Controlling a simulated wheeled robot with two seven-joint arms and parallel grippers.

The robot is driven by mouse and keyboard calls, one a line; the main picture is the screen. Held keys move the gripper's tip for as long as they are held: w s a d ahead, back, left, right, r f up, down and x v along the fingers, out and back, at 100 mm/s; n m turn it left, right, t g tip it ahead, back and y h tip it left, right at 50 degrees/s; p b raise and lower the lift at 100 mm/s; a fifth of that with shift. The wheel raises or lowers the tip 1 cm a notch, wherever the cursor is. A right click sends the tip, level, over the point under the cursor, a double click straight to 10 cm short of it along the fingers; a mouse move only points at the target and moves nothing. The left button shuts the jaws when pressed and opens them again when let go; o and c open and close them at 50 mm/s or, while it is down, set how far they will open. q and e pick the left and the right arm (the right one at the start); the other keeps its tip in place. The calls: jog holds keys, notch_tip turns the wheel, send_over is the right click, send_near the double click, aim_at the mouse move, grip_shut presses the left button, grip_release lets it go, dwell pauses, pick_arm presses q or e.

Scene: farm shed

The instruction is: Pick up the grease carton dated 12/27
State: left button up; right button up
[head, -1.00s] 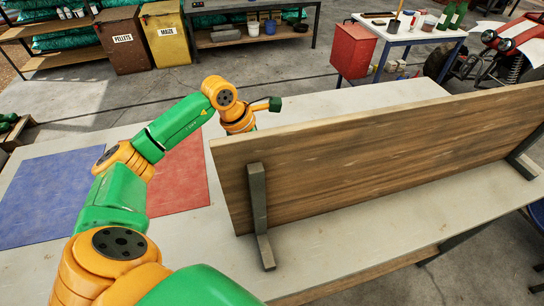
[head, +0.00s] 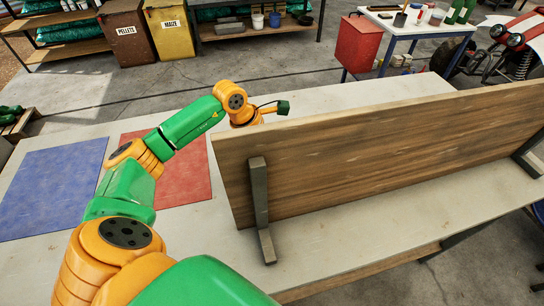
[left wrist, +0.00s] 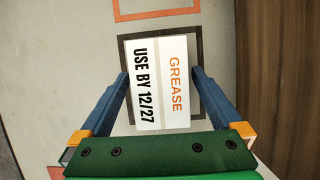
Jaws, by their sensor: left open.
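The grease carton (left wrist: 160,84) is white with orange "GREASE" and black "USE BY 12/27" lettering in the left wrist view. It sits inside a dark square outline (left wrist: 198,48) on the pale table top. My left gripper (left wrist: 160,80) is open, with one blue finger on each side of the carton. I cannot tell whether the fingers touch it. In the head view the carton and the left gripper's fingers are hidden behind the wooden board (head: 380,145). My right gripper is in neither view.
The upright board runs along the table on a dark foot (head: 260,215) and shows at the right of the wrist view. An orange outline (left wrist: 157,14) lies beyond the carton. Blue (head: 48,190) and red (head: 180,180) mats lie flat on the left.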

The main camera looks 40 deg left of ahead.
pick_arm(q)
jog(key=c, duration=1.4)
jog(key=shift+r, duration=0.1)
